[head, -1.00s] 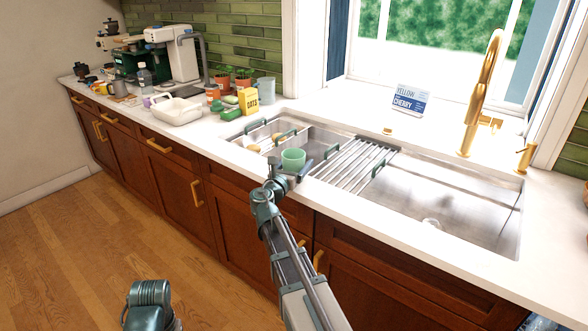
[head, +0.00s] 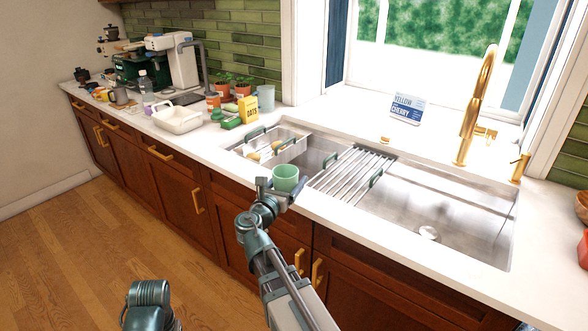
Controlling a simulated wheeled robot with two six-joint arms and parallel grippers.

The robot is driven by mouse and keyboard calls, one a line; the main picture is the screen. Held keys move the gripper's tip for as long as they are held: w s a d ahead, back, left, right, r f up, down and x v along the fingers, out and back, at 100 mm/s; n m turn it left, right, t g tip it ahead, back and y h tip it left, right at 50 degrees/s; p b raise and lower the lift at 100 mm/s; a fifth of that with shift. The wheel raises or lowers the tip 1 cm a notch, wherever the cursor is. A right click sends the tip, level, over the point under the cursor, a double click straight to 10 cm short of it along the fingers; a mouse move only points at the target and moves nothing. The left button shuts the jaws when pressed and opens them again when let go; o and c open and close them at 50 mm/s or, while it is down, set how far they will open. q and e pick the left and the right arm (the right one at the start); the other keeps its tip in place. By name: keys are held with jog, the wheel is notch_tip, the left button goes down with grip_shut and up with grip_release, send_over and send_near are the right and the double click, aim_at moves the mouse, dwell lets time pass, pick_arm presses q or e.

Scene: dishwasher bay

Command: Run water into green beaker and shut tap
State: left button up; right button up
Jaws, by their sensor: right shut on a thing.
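The green beaker (head: 286,178) is upright, held above the front edge of the sink at its left part. My right gripper (head: 281,190) is shut on it. The gold tap (head: 477,105) stands behind the right part of the sink (head: 440,213), well to the right of the beaker. Its small side lever (head: 487,133) is on its right. I see no water stream at the spout. The inside bottom of the beaker is hidden. Part of my left arm shows at the bottom left, but its gripper fingers are not in view.
A roll-up drying rack (head: 352,172) lies across the sink's middle. A metal basket (head: 275,145) sits in the sink's left part. A sign (head: 408,108) stands on the sill side. A yellow oats box (head: 247,109) and a white tray (head: 177,119) stand on the left counter.

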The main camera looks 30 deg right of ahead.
aim_at(285, 190)
jog(key=s+a, duration=0.2)
jog(key=s, duration=0.1)
jog(key=s+a, duration=0.1)
jog(key=a, duration=0.1)
jog(key=shift+s+r, duration=0.3)
jog(key=shift+s, duration=0.05)
